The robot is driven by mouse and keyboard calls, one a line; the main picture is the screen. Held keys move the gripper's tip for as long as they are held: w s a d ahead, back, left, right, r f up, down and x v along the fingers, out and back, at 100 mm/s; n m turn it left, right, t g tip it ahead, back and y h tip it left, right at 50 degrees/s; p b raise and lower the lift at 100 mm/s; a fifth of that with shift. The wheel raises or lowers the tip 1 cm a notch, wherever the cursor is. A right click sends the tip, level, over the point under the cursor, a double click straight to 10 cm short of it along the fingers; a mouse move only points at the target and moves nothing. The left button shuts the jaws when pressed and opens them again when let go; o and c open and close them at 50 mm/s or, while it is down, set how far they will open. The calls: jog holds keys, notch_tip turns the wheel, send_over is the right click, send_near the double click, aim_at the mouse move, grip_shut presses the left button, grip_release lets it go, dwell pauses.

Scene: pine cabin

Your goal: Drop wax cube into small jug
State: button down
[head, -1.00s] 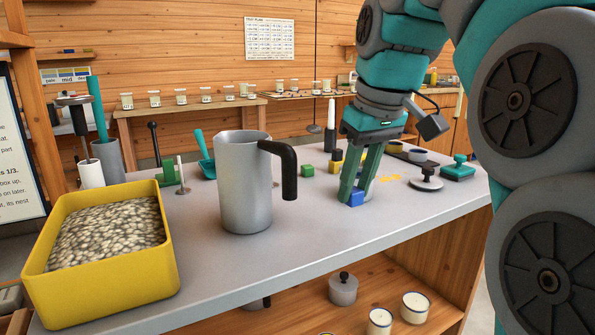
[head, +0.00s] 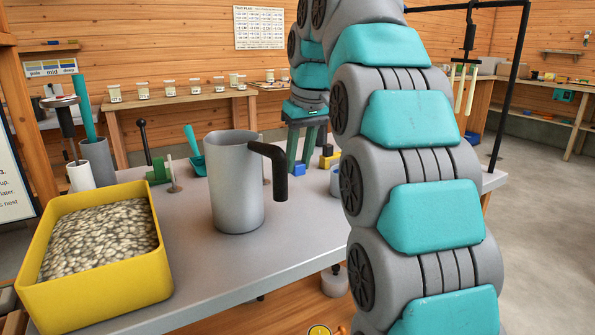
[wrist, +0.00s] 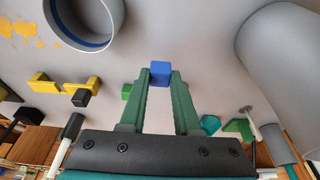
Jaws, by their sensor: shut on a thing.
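My gripper (head: 300,155) is shut on a blue cube (head: 299,170), the wax cube. In the wrist view the cube (wrist: 160,72) sits between the two green fingertips (wrist: 160,80). It looks larger than a nearby green block, so it seems raised above the bench. A small grey round vessel (head: 336,181), likely the small jug, is mostly hidden by my arm in the head view. In the wrist view its open mouth (wrist: 88,20) shows blue inside, up and left of the cube and apart from it.
A tall grey jug (head: 237,190) with a black handle stands left of my gripper; its side fills the wrist view's right (wrist: 285,60). A yellow tray of pebbles (head: 140,285) is at the bench's left.

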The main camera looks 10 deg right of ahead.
aim_at(295, 189)
jog(key=shift+w, duration=0.2)
jog(key=shift+f+b, duration=0.3)
jog(key=shift+f, duration=1.45)
jog(key=shift+f, duration=0.2)
jog(key=c, duration=0.6)
grip_release()
jog(key=shift+r, duration=0.1)
